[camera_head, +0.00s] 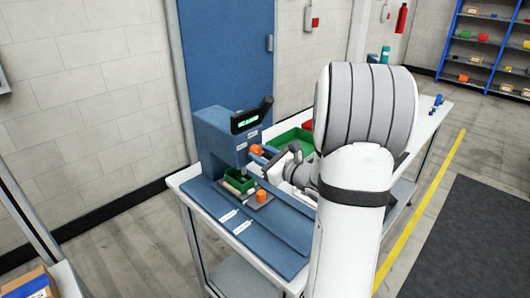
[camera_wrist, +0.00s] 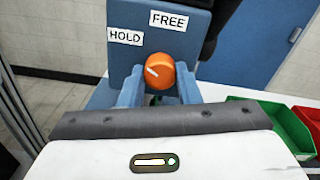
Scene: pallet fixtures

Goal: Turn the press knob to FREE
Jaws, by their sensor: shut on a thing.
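The press (camera_head: 215,135) is a blue-grey box with a small green display at the left end of the bench. Its orange knob (camera_wrist: 160,71) shows in the wrist view below the HOLD label (camera_wrist: 126,36) and the FREE label (camera_wrist: 168,20). A white line on the knob points up and left, toward HOLD. My gripper (camera_wrist: 157,84) has its two blue fingers on either side of the knob and is shut on it. In the head view the knob (camera_head: 257,150) shows at the fingertips, partly hidden by my gripper.
A green tray (camera_head: 238,181) and an orange piece (camera_head: 261,196) stand on the bench before the press. A green bin (camera_head: 288,139) and a red bin (camera_head: 307,125) stand behind my gripper. White labels lie on the blue mat (camera_head: 222,226).

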